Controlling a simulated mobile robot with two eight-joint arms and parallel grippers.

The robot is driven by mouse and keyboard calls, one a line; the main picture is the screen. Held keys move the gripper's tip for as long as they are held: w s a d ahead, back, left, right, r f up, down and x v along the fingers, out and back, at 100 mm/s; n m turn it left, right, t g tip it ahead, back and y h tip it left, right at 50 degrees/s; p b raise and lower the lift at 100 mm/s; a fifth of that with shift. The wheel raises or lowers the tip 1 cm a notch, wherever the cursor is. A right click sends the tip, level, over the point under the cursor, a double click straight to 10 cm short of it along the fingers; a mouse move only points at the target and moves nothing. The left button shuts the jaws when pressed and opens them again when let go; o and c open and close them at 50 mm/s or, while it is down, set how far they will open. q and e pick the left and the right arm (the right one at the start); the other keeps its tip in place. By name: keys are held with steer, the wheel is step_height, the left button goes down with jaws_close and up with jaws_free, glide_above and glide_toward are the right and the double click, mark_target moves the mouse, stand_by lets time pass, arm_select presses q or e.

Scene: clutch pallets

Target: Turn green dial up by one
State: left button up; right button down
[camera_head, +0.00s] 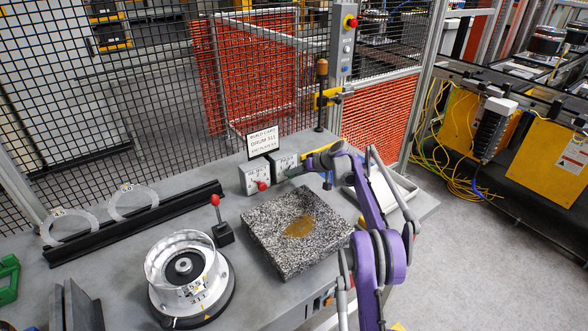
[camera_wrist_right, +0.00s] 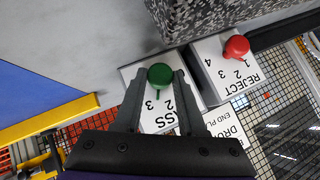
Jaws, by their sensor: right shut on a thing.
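The green dial (camera_wrist_right: 160,75) sits on a white box marked "PASS" (camera_wrist_right: 150,122), with several numbers printed around it. Its short pointer faces down the picture in the wrist view, toward the printed 2 and 3; I cannot tell exactly which. My right gripper (camera_wrist_right: 158,78) is shut on the green dial, one dark finger on each side. In the head view my right gripper (camera_head: 291,172) reaches the PASS box (camera_head: 284,161) from the right, and the dial is mostly hidden. My left gripper is not in view.
A box marked "REJECT" (camera_wrist_right: 228,68) with a red dial (camera_wrist_right: 237,46) stands right beside the PASS box. A sign card (camera_head: 262,145) stands behind them. A speckled stone block (camera_head: 270,240), a red-knobbed lever (camera_head: 220,222) and a clear drum (camera_head: 186,268) are nearer on the table.

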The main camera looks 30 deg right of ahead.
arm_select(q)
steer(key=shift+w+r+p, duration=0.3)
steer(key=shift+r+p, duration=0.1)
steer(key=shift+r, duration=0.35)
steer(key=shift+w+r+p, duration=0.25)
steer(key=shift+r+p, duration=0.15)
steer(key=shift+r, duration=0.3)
arm_select(e)
steer(key=shift+d+m+y, duration=0.2)
steer(key=shift+m+y, duration=0.6)
steer(key=shift+y, duration=0.5)
steer(key=shift+f, duration=0.1)
steer(key=c, duration=0.5)
jaws_free()
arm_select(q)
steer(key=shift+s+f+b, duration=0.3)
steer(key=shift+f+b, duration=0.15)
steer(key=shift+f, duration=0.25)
arm_select(e)
steer(key=v, duration=1)
steer(key=shift+s+d, duration=0.2)
steer(key=shift+s, duration=0.15)
